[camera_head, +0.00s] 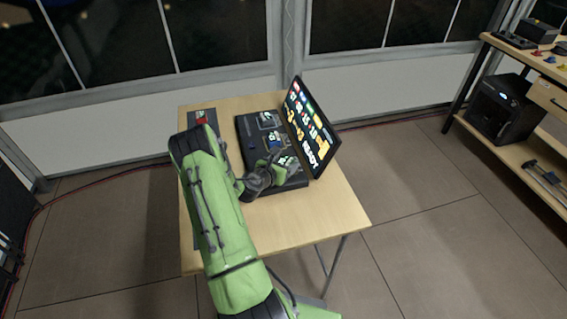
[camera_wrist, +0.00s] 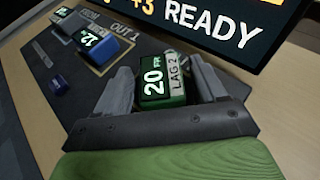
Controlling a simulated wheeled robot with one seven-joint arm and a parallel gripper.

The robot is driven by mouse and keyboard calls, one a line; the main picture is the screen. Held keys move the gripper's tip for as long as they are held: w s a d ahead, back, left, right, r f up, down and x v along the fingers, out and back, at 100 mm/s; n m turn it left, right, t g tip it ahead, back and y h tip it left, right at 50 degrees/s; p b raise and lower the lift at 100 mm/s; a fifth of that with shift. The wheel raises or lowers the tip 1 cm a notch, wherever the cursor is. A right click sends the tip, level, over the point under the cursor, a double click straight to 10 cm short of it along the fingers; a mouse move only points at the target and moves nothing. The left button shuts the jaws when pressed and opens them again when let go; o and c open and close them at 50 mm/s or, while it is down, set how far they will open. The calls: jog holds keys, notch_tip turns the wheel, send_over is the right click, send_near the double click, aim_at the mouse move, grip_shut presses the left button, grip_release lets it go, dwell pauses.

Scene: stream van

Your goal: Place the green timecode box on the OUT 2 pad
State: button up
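A green timecode box (camera_wrist: 152,82) marked "20 FR" and "LAG 2" stands between the two fingers of my gripper (camera_wrist: 163,85) in the wrist view. The fingers look open, with narrow gaps beside the box. In the head view my gripper (camera_head: 268,174) is low over the near end of the dark console (camera_head: 243,133), and a green box (camera_head: 286,161) shows just beyond it. An "OUT 1" label (camera_wrist: 125,32) is readable on the console. No "OUT 2" label is readable; the surface under the box is hidden.
A blue-sided box marked "12" (camera_wrist: 103,45) sits by OUT 1, with another green-topped box (camera_wrist: 62,14) farther left. An upright screen (camera_head: 312,130) reading "READY" stands close behind the console. The wooden table (camera_head: 330,215) is bare at front right.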

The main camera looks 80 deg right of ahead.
jog(key=shift+r, duration=0.25)
jog(key=w+a+r+m+t+y, duration=0.2)
jog(key=w+a+r+m, duration=0.35)
jog(key=a, duration=0.55)
jog(key=w+a+r+m+t+y, duration=0.2)
jog(key=w+a+r+m+y, duration=0.15)
jog(key=a+r, duration=0.55)
jog(key=w+a+r+m+t+y, duration=0.2)
jog(key=w+a+r+m, duration=0.3)
jog(key=a, duration=0.8)
jog(key=s+a+r+t+y, duration=0.1)
jog(key=s+a+r, duration=0.1)
jog(key=a, duration=0.4)
jog(key=s+a+r+t+y, duration=0.1)
jog(key=s+a+r+y, duration=0.1)
jog(key=a, duration=0.4)
jog(key=s+a+r+m+y, duration=0.1)
jog(key=s+a+r+y, duration=0.1)
jog(key=a, duration=0.5)
jog(key=shift+s+a+r+t+y+p, duration=0.1)
jog(key=shift+s+r+t+y+p, duration=0.1)
jog(key=shift+s, duration=0.25)
jog(key=shift+s+r+t+y+p, duration=0.1)
jog(key=shift+s+r+t+p, duration=0.1)
jog(key=shift+s, duration=0.2)
